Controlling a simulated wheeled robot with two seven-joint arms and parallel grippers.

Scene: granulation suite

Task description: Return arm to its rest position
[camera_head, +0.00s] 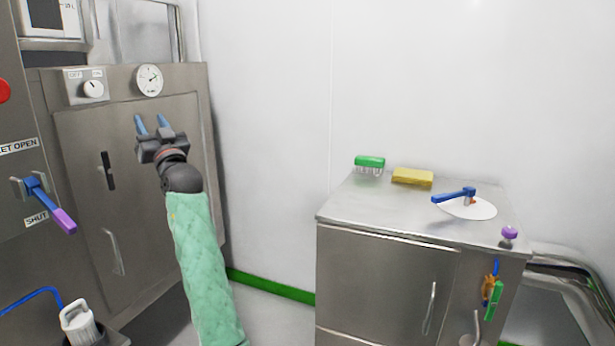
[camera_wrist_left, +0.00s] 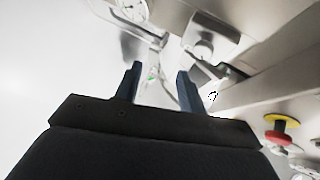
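My left gripper (camera_head: 153,125) is raised in front of the steel cabinet at the left in the head view. Its two blue fingers stand apart with nothing between them. The arm behind it wears a pale green quilted sleeve and comes up from the bottom of the picture. In the left wrist view the same gripper (camera_wrist_left: 158,85) shows two dark blue fingers apart and empty. My right gripper is in neither view.
The steel cabinet (camera_head: 140,200) has a dial gauge (camera_head: 149,79) and a knob. A blue and purple lever (camera_head: 50,203) sticks out at far left.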

